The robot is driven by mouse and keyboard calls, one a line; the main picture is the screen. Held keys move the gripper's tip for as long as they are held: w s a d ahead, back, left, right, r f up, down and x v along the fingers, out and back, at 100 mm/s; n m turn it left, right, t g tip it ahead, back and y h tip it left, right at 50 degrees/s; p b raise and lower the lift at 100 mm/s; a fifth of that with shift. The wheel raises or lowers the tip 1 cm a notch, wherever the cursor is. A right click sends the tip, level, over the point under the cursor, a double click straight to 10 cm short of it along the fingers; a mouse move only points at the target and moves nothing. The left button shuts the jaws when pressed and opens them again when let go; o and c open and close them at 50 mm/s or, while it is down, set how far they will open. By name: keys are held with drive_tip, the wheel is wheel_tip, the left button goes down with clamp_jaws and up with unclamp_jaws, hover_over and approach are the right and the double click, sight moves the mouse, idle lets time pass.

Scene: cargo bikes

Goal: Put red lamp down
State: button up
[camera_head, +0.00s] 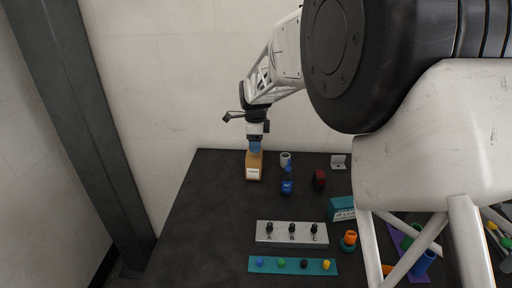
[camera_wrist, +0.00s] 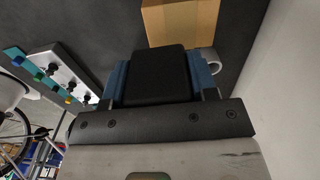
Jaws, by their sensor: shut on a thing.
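My gripper (camera_head: 255,149) is at the back left of the dark table, just above a cardboard box (camera_head: 254,172) with a white label. In the wrist view its blue fingers (camera_wrist: 160,82) are shut on a black block (camera_wrist: 160,75). I see no red on this block and cannot tell whether it is the red lamp. The box also shows beyond the block in the wrist view (camera_wrist: 182,22). In the head view the fingers hide the held block, and I cannot tell whether it touches the box. A dark red object (camera_head: 319,179) stands on the table farther right.
A blue bottle (camera_head: 287,186) and a white cylinder (camera_head: 285,159) stand right of the box. A grey panel (camera_head: 279,239) marked A, B, C and a teal strip (camera_head: 292,270) lie in front. A teal box (camera_head: 341,209) stands farther right. The table's left side is clear.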

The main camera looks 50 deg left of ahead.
drive_tip(key=shift+w+a+f, duration=0.1)
drive_tip(key=shift+w+a, duration=0.25)
drive_tip(key=shift+a, duration=0.25)
drive_tip(key=shift+w+a, duration=0.35)
drive_tip(key=shift+a, duration=0.2)
drive_tip(key=shift+f, duration=0.15)
drive_tip(key=shift+f, duration=1.65)
drive_tip(key=shift+f, duration=0.1)
drive_tip(key=o, duration=0.9)
drive_tip(key=shift+o, duration=0.2)
wheel_tip(320, 180, up, 12)
